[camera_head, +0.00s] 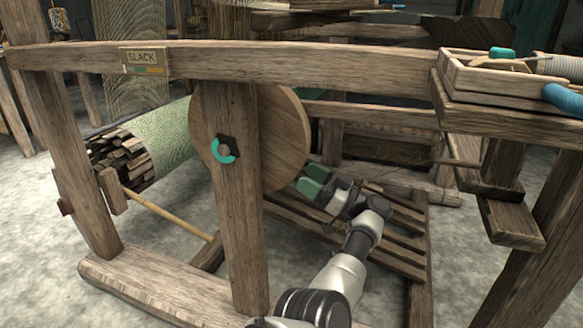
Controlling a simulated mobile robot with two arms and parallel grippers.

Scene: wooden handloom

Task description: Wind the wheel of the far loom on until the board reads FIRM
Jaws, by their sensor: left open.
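The wheel (285,130) is a round wooden disc, partly hidden behind an upright post of the loom. A dark hub with a teal ring (224,149) shows on the post in front of it. The board (142,60) on the top rail reads SLACK, above a coloured strip. My left gripper (312,180), with green finger pads, is open just right of the wheel's lower right rim. Whether it touches the rim I cannot tell. No handle shows on the wheel. My right gripper is not in view.
A roll of green cloth (165,135) with wooden slats lies left of the wheel. The upright post (235,240) stands left of my arm. A slatted wooden rack (400,215) lies low behind it. A tray (450,75) with spools sits on the loom at right.

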